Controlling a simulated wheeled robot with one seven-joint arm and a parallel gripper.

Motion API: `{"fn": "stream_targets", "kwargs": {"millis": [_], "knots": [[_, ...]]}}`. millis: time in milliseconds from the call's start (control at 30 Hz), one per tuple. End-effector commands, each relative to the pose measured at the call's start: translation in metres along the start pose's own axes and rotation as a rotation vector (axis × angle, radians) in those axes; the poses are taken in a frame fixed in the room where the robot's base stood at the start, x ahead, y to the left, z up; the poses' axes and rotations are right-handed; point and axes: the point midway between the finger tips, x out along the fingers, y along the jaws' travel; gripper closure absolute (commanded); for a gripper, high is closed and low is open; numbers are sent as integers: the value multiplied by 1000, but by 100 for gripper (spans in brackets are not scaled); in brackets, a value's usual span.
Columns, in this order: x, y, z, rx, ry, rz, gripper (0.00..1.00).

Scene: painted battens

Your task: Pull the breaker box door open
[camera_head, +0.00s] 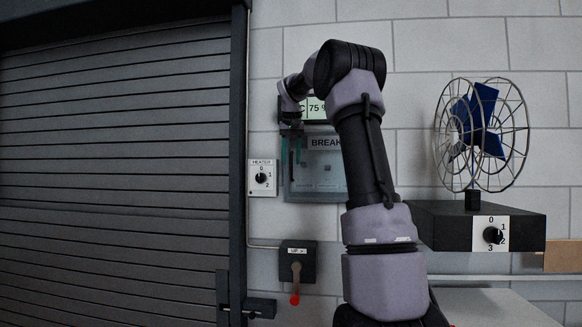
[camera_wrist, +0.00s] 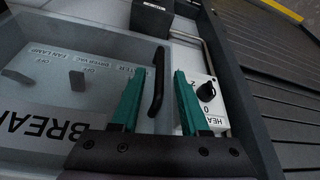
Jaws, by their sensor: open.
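The breaker box (camera_head: 318,185) is a grey box on the wall with a see-through door marked "BREAK…", partly hidden behind my arm. The door looks shut. In the wrist view the door (camera_wrist: 60,112) shows switches and labels behind it. A black bar handle (camera_wrist: 157,84) stands along the door's edge near the heater panel. My gripper (camera_wrist: 159,74) has teal fingers, spread open, one on each side of the handle in the picture. I cannot tell how deep they reach or whether they touch it. In the head view my gripper (camera_head: 291,162) is in front of the box's left part.
A heater dial panel (camera_head: 262,178) is just left of the box. A switch with a red-tipped lever (camera_head: 296,272) is below. A display (camera_head: 316,108) is above, partly hidden. A caged fan (camera_head: 482,135) stands right. A roller shutter (camera_head: 110,160) fills the left.

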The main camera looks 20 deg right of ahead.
Motion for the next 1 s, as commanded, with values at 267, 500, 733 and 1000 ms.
{"fn": "stream_targets", "kwargs": {"millis": [267,500,733,1000], "knots": [[31,0,0,0,0,-1,55],[33,0,0,1,1,-1,55],[33,0,0,1,1,-1,100],[33,0,0,1,1,-1,100]]}}
